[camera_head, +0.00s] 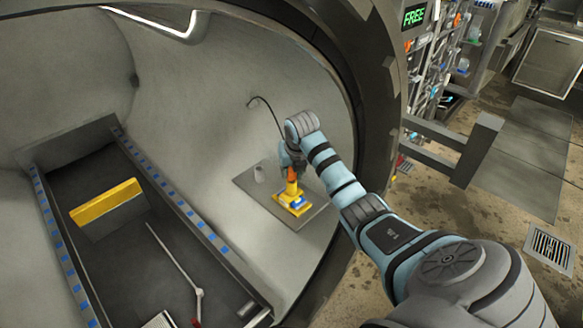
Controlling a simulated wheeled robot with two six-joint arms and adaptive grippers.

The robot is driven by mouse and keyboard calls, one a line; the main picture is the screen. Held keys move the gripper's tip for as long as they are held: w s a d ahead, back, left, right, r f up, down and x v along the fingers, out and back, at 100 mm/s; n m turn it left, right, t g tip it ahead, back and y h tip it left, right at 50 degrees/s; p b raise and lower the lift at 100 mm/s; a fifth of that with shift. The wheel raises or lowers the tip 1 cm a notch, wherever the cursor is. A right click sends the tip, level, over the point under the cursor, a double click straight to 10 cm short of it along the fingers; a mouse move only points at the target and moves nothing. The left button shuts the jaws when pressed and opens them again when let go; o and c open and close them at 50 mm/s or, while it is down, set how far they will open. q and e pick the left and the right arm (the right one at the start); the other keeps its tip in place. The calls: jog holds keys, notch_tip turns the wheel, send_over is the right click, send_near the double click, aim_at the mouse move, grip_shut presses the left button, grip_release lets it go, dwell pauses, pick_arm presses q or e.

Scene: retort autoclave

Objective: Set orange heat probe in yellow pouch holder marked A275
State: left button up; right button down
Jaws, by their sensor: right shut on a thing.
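My right gripper (289,165) reaches into the round chamber and is shut on the orange heat probe (291,175). Only a small orange part of the probe shows below the fingers. A yellow holder (293,205) with a blue patch stands on a grey plate directly under the probe. From this view I cannot tell whether the probe's lower end is inside the holder or just above it. No marking such as A275 is readable. A thin dark cable (266,103) curves up behind the gripper. My left gripper is out of view.
The grey plate (252,186) also bears a small pale grey object (260,174). At left, a dark tray with blue-marked rails (170,192) holds a yellow upright panel (106,203) and a thin rod (172,258). The chamber's thick dark rim (383,95) curves close beside my arm.

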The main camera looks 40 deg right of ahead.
jog(key=shift+f+b, duration=0.3)
jog(key=shift+f, duration=0.2)
dwell(0.4)
jog(key=c, duration=1.3)
grip_release()
